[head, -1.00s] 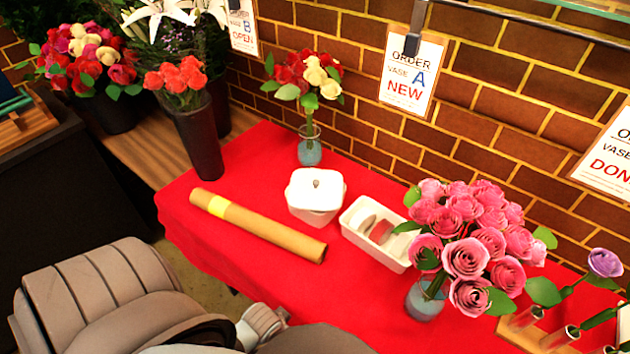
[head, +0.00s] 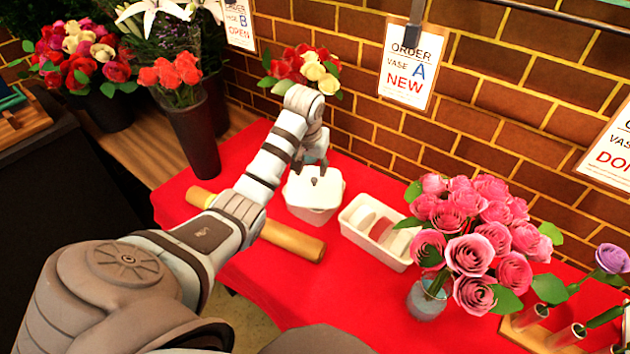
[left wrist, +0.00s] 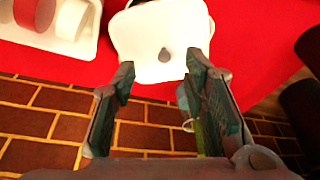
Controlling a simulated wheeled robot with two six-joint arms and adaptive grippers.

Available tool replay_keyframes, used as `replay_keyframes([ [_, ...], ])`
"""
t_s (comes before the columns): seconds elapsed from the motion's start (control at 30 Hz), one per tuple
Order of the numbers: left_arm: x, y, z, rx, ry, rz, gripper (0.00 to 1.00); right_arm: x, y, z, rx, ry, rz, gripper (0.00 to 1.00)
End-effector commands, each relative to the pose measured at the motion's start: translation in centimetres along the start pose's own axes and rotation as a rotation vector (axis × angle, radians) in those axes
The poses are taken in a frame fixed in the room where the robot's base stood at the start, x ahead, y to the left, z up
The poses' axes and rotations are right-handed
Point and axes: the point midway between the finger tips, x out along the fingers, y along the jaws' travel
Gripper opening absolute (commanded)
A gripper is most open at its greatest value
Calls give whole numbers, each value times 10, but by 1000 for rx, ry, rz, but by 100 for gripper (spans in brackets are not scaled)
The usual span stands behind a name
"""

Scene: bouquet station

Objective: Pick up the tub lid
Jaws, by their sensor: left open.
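The tub lid (head: 303,187) is white with a small grey knob and sits on the white tub (head: 314,213) on the red table. It also shows in the left wrist view, where the lid (left wrist: 143,38) and its knob (left wrist: 165,54) lie just beyond the fingertips. My left gripper (head: 310,171) is over the lid near its knob. In the left wrist view the fingers of the left gripper (left wrist: 160,74) are wide apart with nothing between them. The right gripper is not in view.
A white tray (head: 352,236) with rolls stands right of the tub. A brown paper roll (head: 292,242) lies in front, under my left arm. A pink rose vase (head: 426,300) is at the right. A red and cream bouquet (head: 303,72) stands behind, near the brick wall.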

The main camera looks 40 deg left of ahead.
Motion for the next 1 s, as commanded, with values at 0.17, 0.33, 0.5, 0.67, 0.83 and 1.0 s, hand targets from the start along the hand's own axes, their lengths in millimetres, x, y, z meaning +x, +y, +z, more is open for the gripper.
replay_keyframes([
  [0.17,-20,-10,-27,-72,-12,23,40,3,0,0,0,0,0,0],
  [0.33,26,-9,-26,-72,-13,24,40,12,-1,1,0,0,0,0],
  [0.5,58,-8,-27,-70,-8,24,40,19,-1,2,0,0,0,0],
  [0.67,84,-7,-26,-70,-9,23,40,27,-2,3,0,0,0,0],
  [0.83,113,-6,-27,-70,-8,24,40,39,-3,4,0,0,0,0],
  [1.0,113,-7,-28,-69,-5,23,40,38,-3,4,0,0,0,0],
])
